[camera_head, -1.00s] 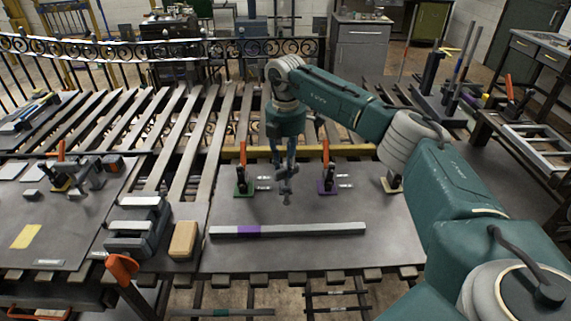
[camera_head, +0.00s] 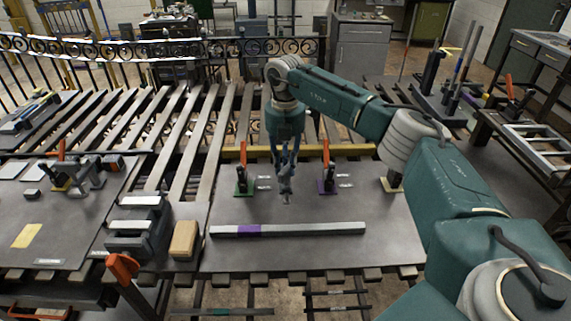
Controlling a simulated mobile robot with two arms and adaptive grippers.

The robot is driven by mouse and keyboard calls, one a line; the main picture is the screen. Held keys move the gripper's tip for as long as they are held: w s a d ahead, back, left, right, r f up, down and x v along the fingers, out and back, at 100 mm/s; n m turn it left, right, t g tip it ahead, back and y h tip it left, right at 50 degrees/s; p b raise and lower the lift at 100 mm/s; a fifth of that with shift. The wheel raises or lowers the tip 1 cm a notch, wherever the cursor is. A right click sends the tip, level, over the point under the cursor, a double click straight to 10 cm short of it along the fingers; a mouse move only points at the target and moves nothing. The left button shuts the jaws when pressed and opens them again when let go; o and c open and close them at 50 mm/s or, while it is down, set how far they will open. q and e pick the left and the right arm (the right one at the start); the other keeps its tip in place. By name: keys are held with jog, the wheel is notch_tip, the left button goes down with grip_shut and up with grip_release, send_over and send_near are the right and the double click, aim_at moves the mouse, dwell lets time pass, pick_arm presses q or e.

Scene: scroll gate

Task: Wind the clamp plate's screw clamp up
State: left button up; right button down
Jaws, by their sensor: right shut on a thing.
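The clamp plate (camera_head: 385,222) is a dark grey sheet on the slatted bench. The screw clamp (camera_head: 286,197) shows as a small grey piece near its middle, mostly hidden by my right gripper. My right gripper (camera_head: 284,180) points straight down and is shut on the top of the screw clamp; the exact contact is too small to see. A green-based toggle clamp (camera_head: 243,184) stands to its left and a purple-based one (camera_head: 327,182) to its right, both with upright orange handles. My left gripper is not in view.
A grey bar with a purple band (camera_head: 310,229) lies across the plate in front. A yellow bar (camera_head: 335,150) runs behind. A grey vise (camera_head: 136,228) and a tan block (camera_head: 184,240) stand at left. My right arm covers the right side.

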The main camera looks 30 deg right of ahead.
jog(key=n, duration=0.7)
jog(key=shift+s+a, duration=0.15)
jog(key=shift+a, duration=0.05)
jog(key=n, duration=0.4)
jog(key=shift+s, duration=0.1)
jog(key=n, duration=0.3)
jog(key=shift+s+n+b, duration=0.1)
jog(key=shift+n+b, duration=0.2)
jog(key=n, duration=0.3)
jog(key=shift+s+n, duration=0.1)
jog(key=shift+n, duration=0.2)
jog(key=n, duration=0.3)
jog(key=shift+s+n, duration=0.1)
jog(key=shift+n, duration=0.2)
jog(key=n, duration=0.6)
jog(key=shift+s+d+f+b, duration=0.1)
jog(key=shift+d+b, duration=0.1)
jog(key=shift+b, duration=0.15)
jog(key=shift+n, duration=0.4)
jog(key=c, duration=1.5)
grip_release()
